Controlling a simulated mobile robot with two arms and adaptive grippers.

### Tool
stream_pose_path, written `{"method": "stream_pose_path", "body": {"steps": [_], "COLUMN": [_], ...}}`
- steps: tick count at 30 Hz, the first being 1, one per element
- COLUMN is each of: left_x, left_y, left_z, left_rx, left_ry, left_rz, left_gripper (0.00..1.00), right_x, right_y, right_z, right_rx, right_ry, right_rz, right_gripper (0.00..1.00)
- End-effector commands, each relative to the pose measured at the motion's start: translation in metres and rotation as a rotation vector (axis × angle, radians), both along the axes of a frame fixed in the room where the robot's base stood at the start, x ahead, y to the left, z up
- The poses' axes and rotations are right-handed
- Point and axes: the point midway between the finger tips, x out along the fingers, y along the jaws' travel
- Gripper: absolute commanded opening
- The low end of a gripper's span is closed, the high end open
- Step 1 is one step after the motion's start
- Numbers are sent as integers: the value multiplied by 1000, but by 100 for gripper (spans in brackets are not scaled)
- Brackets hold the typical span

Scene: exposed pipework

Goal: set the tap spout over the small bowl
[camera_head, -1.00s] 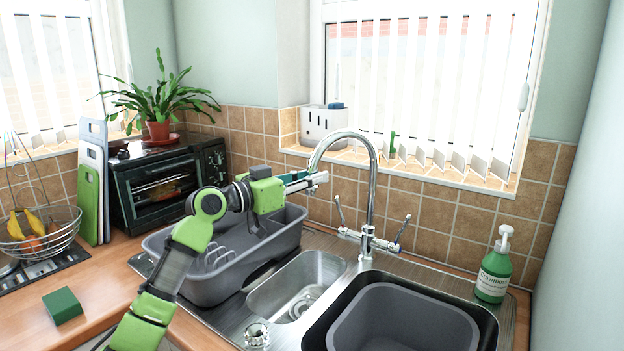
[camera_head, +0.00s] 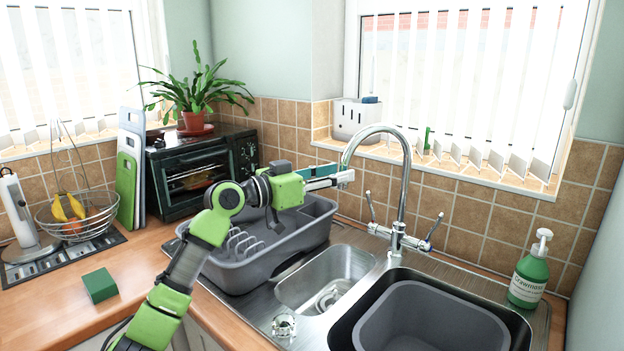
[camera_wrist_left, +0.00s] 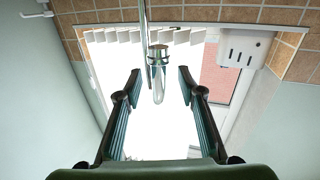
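The chrome tap (camera_head: 405,190) stands behind the sinks, its arched spout curving left. The spout's end (camera_head: 347,162) appears above the small bowl (camera_head: 322,282) in the head view. My left gripper (camera_head: 345,177) is level with the spout's end, coming from the left. In the left wrist view my left gripper (camera_wrist_left: 159,75) is open, its two dark fingers well apart. The spout (camera_wrist_left: 158,62) shows between the fingertips there, with clear gaps on both sides. The depth between fingers and spout is hard to judge. My right gripper is not in view.
A grey dish rack (camera_head: 270,250) stands left of the small bowl, under my left arm. A grey basin (camera_head: 430,320) sits in the large sink on the right. A green soap bottle (camera_head: 528,275) stands at the right, and a green block (camera_head: 100,285) lies on the counter.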

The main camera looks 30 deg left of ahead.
Motion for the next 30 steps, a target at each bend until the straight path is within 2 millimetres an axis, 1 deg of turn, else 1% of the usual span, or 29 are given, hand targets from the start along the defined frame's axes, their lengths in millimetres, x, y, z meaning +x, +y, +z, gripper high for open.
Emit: {"method": "stream_pose_path", "body": {"steps": [1,6,9,12,18,30], "left_x": [-11,-44,-59,-70,-81,-82], "left_y": [6,21,28,34,39,39], "left_z": [-2,-2,-1,-2,0,0], "left_rx": [4,3,2,0,0,0], "left_ry": [3,3,2,3,1,0], "left_rz": [2,2,2,2,2,2], "left_gripper": [36,36,36,36,36,36], "right_x": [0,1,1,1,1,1], "right_y": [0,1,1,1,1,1], "right_z": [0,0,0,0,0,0], "right_rx": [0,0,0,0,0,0], "right_ry": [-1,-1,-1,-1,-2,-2], "right_rz": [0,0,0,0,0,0], "right_gripper": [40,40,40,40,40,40]}}
